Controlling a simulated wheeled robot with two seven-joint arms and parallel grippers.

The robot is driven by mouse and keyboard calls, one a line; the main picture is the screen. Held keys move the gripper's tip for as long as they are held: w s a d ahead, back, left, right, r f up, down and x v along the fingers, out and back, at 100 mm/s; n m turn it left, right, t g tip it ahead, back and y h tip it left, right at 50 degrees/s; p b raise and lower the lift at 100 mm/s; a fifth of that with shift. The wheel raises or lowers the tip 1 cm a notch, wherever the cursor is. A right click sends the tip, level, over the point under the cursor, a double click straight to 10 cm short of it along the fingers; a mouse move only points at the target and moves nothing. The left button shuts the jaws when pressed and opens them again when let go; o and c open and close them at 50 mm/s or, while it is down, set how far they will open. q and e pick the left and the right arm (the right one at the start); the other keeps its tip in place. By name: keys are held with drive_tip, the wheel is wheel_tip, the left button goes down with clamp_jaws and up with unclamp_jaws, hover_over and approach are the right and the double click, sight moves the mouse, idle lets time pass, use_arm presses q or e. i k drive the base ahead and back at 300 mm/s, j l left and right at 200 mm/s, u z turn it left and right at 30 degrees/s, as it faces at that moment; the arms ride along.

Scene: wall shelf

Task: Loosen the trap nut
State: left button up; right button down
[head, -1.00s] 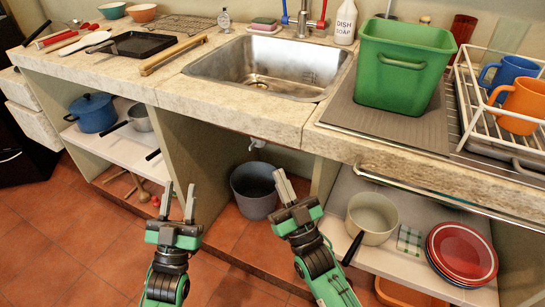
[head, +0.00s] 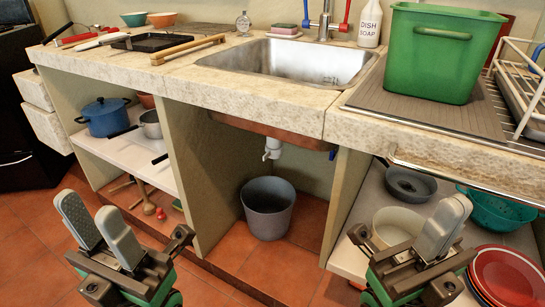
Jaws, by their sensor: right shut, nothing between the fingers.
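The white drain trap (head: 272,149) hangs under the sink at the middle of the head view, above the grey bucket (head: 268,222). Its nut is too small to make out clearly from the rest of the white fitting. My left gripper (head: 91,207) is at the lower left, with its two grey fingers apart and nothing between them. My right gripper (head: 451,208) is at the lower right, with its fingers together and empty. Both grippers are in front of the cabinet, well apart from the trap.
The sink (head: 295,62) sits in the stone countertop (head: 250,105), whose edge overhangs the open bay. Upright panels bound the bay on both sides. Shelves hold a blue pot (head: 104,118) at left and a cream pot (head: 395,227) and red plates (head: 508,275) at right. A green bin (head: 440,60) stands above.

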sight(271, 153)
drive_tip(key=i+j+z, duration=0.15)
drive_tip(key=j+z, duration=0.15)
drive_tip(key=i+j+z, duration=0.15)
drive_tip(key=j+z, duration=0.15)
drive_tip(key=i+j+z, duration=0.1)
drive_tip(key=j+z, duration=0.2)
drive_tip(key=j, duration=0.2)
